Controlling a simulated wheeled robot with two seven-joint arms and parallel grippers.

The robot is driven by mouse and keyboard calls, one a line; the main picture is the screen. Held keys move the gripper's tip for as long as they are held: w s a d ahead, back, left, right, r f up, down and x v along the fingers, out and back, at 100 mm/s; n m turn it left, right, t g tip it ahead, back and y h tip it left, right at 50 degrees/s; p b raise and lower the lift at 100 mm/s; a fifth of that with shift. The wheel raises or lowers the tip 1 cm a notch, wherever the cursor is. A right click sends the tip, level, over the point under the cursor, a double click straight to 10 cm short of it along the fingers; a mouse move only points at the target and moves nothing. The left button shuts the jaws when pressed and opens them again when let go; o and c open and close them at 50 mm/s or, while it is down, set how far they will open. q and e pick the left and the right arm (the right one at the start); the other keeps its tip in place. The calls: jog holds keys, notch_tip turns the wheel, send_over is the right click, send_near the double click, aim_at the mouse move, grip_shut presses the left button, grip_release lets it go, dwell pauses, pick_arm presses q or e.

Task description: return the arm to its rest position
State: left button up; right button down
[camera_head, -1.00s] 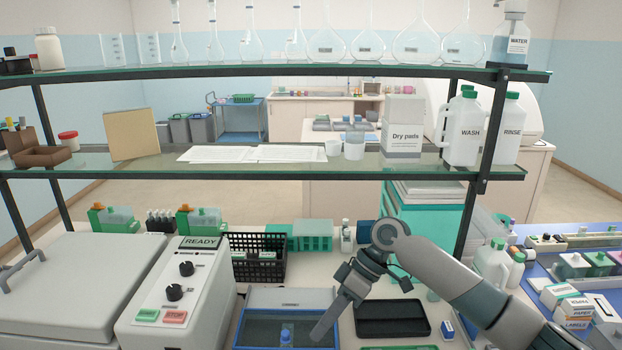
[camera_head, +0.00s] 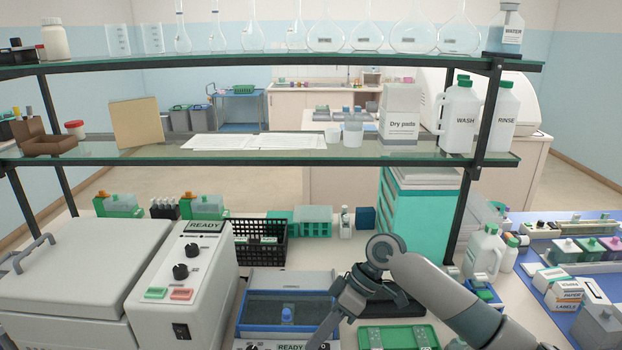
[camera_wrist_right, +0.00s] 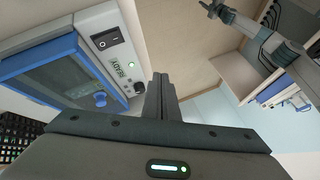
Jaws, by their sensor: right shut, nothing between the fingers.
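My right arm comes in from the right in the head view and bends down at its elbow. Its gripper (camera_head: 322,336) is low in the picture, in front of the right part of the small blue-framed instrument (camera_head: 254,328), partly cut off by the lower edge. In the right wrist view the fingers (camera_wrist_right: 161,97) lie together, empty, with the instrument (camera_wrist_right: 72,52) to their left. No left gripper shows in the head view. A grey jointed arm (camera_wrist_right: 262,36) crosses the upper right of the wrist view; I cannot tell its jaw state.
A large READY machine (camera_head: 185,270) stands left of the instrument. A black wire basket (camera_head: 258,243) is behind it. A green tray (camera_head: 398,337) and a dark tray (camera_head: 401,306) lie right, near my arm. A glass shelf (camera_head: 250,157) spans above the bench.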

jog(key=s+d+f+m+t, duration=0.1)
jog(key=s+f+m+t, duration=0.3)
jog(key=s+f, duration=1.15)
jog(key=s+d+f+m+t+h, duration=0.1)
jog(key=s+d+f+m+h, duration=0.2)
jog(key=s+d, duration=0.65)
jog(key=s+d+f+m+t+h, duration=0.1)
jog(key=s+d+m+h, duration=0.35)
jog(key=s+d, duration=0.5)
notch_tip(320, 180, down, 31)
jog(key=w+b, duration=0.1)
jog(key=b, duration=0.3)
jog(key=s+d+f+g+b, duration=0.1)
jog(key=s+d+f, duration=0.1)
jog(key=s+f, duration=0.7)
jog(key=s+d+f+g+b, duration=0.1)
jog(key=s+d+f+b, duration=0.1)
jog(key=s+f, duration=0.7)
notch_tip(320, 180, down, 4)
jog(key=shift+s+f+y+b, duration=0.1)
jog(key=shift+s+y+b, duration=0.1)
jog(key=shift+y+b, duration=0.15)
